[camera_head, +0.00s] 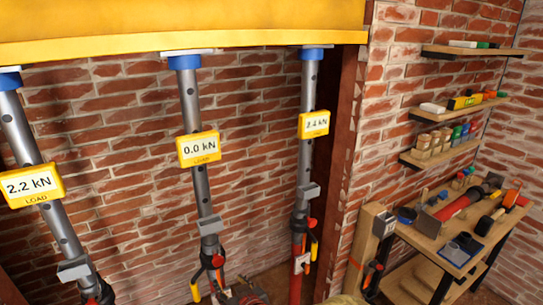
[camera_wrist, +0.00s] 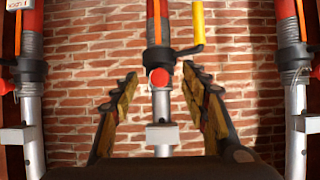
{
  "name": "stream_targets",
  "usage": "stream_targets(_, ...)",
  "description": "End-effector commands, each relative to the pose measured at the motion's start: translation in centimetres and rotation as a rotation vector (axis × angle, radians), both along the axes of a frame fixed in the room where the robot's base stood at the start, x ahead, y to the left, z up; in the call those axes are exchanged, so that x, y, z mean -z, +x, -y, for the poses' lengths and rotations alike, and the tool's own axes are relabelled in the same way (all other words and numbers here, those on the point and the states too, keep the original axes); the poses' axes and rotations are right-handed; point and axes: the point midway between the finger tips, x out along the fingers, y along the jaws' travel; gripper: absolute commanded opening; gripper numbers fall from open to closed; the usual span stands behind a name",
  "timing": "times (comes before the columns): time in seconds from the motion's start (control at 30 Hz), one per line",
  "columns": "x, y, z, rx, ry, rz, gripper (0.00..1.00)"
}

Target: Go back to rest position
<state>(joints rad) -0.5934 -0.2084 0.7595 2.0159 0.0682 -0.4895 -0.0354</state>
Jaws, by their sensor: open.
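My gripper (camera_wrist: 160,98) is open in the wrist view, its two worn yellow-and-black fingers spread on either side of the middle prop (camera_wrist: 162,110). I cannot tell how far the prop is from the fingers; nothing shows clamped between them. The middle prop has a red knob and a yellow handle (camera_wrist: 198,25) in this view. In the head view the middle prop (camera_head: 192,105) stands under the yellow beam (camera_head: 260,22), and its display (camera_head: 199,148) reads 0.0 kN. My gripper cannot be made out clearly in the head view.
A left prop (camera_head: 18,125) with a 2.2 kN display and a right prop (camera_head: 307,85) with a display near 2.4 kN flank the middle one. A brick wall (camera_head: 120,120) stands behind. A workbench (camera_head: 450,240) with tools and wall shelves (camera_head: 440,150) are at the right.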

Motion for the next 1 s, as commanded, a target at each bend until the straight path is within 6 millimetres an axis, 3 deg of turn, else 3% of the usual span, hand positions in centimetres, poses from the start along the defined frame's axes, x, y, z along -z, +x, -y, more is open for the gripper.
stream_targets(0.1, 4.7, -3.6, 2.0, -0.01, -0.108, -0.182, 0.45)
stream_targets(0.17, 5.7, -5.7, 3.2, -0.014, -0.161, -0.272, 0.45)
stream_targets(0.27, 5.5, -8.7, 6.2, 0.0, -0.232, -0.399, 0.45)
stream_targets(0.47, 1.5, -14.4, 14.6, 0.09, -0.321, -0.605, 0.45)
stream_targets(0.7, -5.8, -21.7, 25.2, 0.279, -0.311, -0.728, 0.45)
stream_targets(0.8, -8.4, -23.4, 28.1, 0.361, -0.271, -0.7, 0.45)
stream_targets(1.0, -12.7, -23.7, 31.7, 0.494, -0.182, -0.569, 0.45)
